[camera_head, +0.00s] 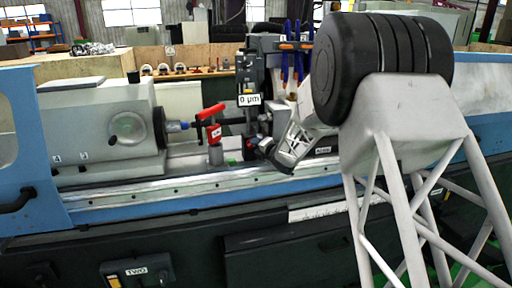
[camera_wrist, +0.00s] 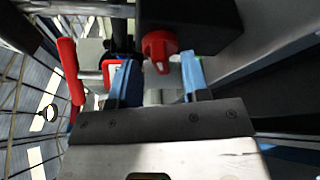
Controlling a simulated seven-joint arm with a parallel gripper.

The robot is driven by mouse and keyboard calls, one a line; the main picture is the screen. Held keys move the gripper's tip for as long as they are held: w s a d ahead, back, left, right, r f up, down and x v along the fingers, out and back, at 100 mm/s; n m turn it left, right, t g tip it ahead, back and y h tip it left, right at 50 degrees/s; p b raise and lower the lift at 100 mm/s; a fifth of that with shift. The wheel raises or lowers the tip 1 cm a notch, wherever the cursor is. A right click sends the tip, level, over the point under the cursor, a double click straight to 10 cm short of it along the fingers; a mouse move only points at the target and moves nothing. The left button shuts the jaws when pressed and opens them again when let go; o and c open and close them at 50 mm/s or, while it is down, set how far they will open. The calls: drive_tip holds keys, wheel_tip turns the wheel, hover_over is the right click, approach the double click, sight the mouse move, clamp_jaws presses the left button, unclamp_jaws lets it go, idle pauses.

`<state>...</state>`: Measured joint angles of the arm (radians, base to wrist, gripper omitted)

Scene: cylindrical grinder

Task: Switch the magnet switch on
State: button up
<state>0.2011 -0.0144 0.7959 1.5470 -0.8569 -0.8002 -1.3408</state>
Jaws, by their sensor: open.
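The magnet switch appears as a red knob (camera_wrist: 158,48) on the face of a black block (camera_wrist: 205,22) in the wrist view. My gripper (camera_wrist: 157,64) is open, with its two blue fingers on either side of the knob. The knob sits between and slightly beyond the fingertips, and I see no clear contact. In the head view a small red spot (camera_head: 250,142), seemingly the same knob, is low on the black gauge stand (camera_head: 248,75), with my gripper (camera_head: 262,147) just right of it. Fine knob markings are too small to read.
A red-handled clamp (camera_head: 210,112) stands left of the stand; its red lever (camera_wrist: 68,70) is close to my left finger in the wrist view. The grey workhead (camera_head: 100,125) is further left. A "0 µm" display (camera_head: 249,99) hangs above, and the blue machine guard (camera_head: 35,150) edges the left.

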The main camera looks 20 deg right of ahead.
drive_tip(key=f+v, duration=0.1)
drive_tip(key=v, duration=0.5)
drive_tip(key=shift+s+r, duration=0.25)
drive_tip(key=shift+r, duration=0.25)
drive_tip(key=shift+d, duration=0.1)
